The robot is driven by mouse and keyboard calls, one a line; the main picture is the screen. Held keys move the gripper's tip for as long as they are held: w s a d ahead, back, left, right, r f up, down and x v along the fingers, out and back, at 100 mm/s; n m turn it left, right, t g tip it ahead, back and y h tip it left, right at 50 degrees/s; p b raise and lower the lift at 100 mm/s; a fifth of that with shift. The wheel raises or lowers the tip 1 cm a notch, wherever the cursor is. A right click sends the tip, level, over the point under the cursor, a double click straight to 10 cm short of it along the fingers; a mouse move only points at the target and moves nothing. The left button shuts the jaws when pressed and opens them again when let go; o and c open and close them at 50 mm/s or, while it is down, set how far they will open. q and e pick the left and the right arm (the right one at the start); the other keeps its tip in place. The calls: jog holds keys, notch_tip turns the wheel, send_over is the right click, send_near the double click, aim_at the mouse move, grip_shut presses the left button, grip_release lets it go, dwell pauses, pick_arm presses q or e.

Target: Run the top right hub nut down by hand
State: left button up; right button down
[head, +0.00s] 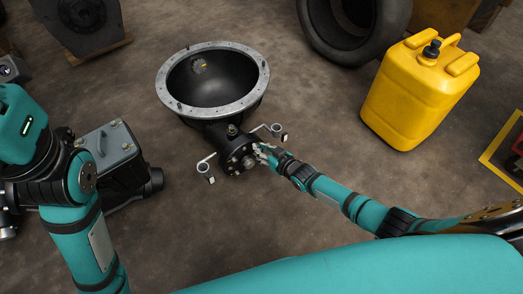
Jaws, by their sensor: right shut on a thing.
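A black hub (238,160) with a round flanged face sits below a large bell-shaped housing with a grey bolted rim (258,97). Small studs or nuts ring the hub face, too small to tell apart. My right gripper (260,152) reaches in from the right and is shut at the upper right edge of the hub face. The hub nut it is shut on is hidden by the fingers. My left arm comes in at the left edge, and its gripper cannot be made out.
Small silver bracket-like arms (206,161) stick out on both sides of the hub. A grey and black boxy unit (115,160) stands at the left. A yellow jerrycan (412,95) and a black tyre (335,40) stand at the upper right. Open floor lies around the hub.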

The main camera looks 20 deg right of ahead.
jog(key=shift+a, duration=0.2)
jog(key=c, duration=1.4)
grip_release()
